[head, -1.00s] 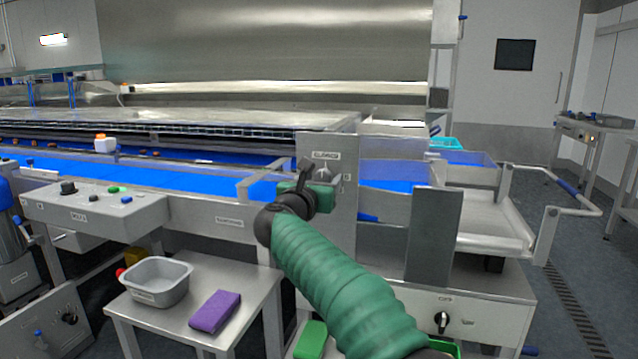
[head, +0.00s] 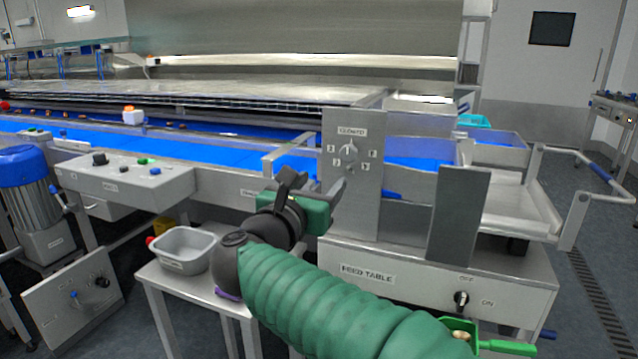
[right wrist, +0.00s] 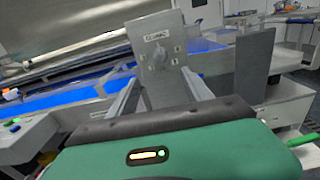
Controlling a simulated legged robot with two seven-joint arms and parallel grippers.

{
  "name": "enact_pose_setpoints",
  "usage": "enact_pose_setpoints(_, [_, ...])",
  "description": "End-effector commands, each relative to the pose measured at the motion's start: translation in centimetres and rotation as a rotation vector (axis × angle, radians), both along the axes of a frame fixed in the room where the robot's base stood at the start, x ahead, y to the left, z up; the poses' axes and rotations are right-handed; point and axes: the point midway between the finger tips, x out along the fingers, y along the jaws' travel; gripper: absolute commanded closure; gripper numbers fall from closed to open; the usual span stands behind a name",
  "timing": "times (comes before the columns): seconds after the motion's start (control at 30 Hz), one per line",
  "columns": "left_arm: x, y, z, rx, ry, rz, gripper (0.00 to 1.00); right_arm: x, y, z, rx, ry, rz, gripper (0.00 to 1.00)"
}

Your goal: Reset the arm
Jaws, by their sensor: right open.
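My right arm comes in from the bottom in a green ribbed sleeve (head: 330,300). Its right gripper (head: 314,184) is open, with nothing between the fingers. It hangs in front of and a little below the grey selector panel (head: 352,205), left of the panel's middle. The round knob (head: 348,149) with numbered positions is clear of the fingers. In the right wrist view, the two fingers stand apart on either side of the panel (right wrist: 158,76), and the knob shows beyond them. My left gripper is not in view.
The blue conveyor (head: 215,148) runs behind, with a control box (head: 125,185) at its front. A grey tub (head: 184,250) stands on a side table left of my arm. A feed table cabinet (head: 400,283) with an off/on switch (head: 461,298) stands to the right.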

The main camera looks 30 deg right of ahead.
Motion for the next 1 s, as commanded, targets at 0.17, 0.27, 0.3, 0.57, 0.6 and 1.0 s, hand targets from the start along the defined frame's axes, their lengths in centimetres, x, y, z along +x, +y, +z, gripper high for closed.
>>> enact_pose_setpoints(0.17, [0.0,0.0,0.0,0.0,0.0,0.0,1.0,0.0,0.0,0.0,0.0,0.0,0.0,0.42])
enact_pose_setpoints(0.27, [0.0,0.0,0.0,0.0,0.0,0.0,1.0,0.1,0.0,0.0,-0.003,0.002,0.001,0.42])
enact_pose_setpoints(0.3, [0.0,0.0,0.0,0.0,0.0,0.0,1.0,0.3,0.1,-0.1,-0.025,0.018,0.012,0.42])
enact_pose_setpoints(0.57, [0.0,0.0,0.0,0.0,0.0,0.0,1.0,5.6,7.3,-11.5,-0.987,0.739,0.533,0.42])
enact_pose_setpoints(0.6, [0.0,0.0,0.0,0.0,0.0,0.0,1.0,5.3,8.6,-14.9,-1.165,0.863,0.638,0.42])
enact_pose_setpoints(1.0, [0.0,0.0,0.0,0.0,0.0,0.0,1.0,-10.5,11.2,-39.9,-2.327,1.371,1.593,0.42])
